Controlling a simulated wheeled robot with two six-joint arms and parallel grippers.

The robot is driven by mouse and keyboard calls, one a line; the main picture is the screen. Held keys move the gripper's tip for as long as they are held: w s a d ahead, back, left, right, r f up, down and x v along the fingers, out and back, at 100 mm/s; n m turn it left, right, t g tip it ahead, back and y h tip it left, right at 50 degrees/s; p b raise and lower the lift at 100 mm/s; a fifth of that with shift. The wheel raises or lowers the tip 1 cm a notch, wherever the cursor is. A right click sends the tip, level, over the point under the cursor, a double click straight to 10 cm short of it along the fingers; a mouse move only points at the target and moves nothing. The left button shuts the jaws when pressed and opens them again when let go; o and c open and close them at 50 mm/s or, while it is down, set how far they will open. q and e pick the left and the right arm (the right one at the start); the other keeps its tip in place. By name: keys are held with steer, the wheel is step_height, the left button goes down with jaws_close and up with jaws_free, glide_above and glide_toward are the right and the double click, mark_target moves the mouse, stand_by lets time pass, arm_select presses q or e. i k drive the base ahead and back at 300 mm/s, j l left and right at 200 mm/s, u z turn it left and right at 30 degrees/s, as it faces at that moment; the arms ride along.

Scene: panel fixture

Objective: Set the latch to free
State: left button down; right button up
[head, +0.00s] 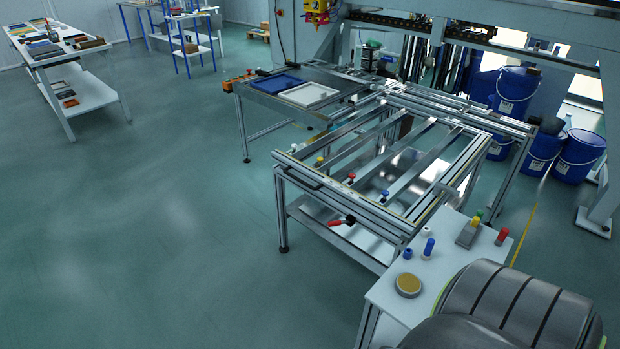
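The panel fixture (300,172) is a metal frame table with several cross rails. A small red lever (335,223) with a dark end sits at the near side of the frame, below its front rail; it may be the latch, but its setting cannot be read at this size. Small yellow (320,160), red (351,176) and blue (384,195) knobs stand along the front part of the frame. Neither of my grippers is in view.
A white side table (385,293) at the lower right holds a round tan-topped disc (408,285) and several coloured pegs. A large grey rounded body covers the bottom right corner. Blue buckets (580,155) stand behind.

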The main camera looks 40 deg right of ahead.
mark_target(335, 223)
steer(key=i+z, duration=0.65)
steer(key=z, duration=0.3)
steer(key=i+j+z, duration=0.25)
steer(key=z, duration=0.2)
steer(key=i, duration=0.05)
